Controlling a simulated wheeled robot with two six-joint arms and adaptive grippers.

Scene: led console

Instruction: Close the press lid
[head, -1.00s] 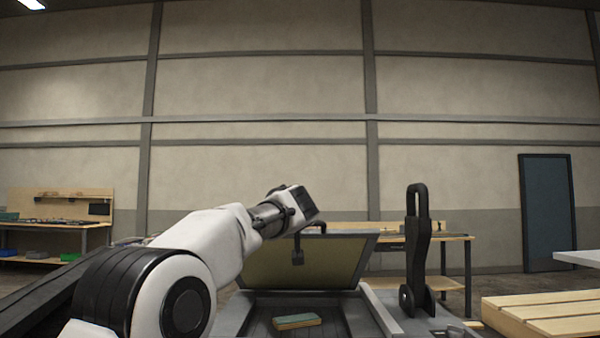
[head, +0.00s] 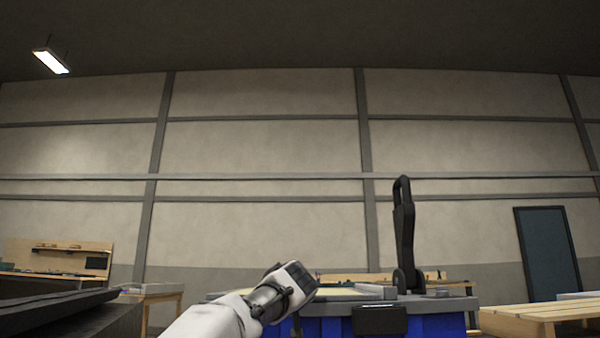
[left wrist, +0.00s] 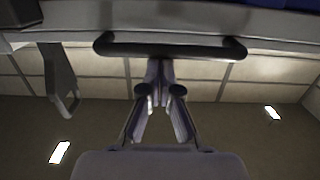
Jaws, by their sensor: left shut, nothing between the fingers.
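The press lid (head: 345,293) lies low and nearly level on the press (head: 460,302), showing as a thin pale strip behind my left arm. I cannot tell whether it is fully seated. In the left wrist view a black bar handle (left wrist: 170,48) runs along a grey edge. My left gripper (left wrist: 160,72) is shut and empty, its fingertips just below the handle in that picture; contact is unclear. My right gripper is out of view.
A tall dark clamp lever (head: 404,235) stands upright at the right of the press; it also shows in the left wrist view (left wrist: 60,80). A dark box (head: 379,320) is on the blue front (head: 430,328). A wooden pallet-like top (head: 530,316) is at the right.

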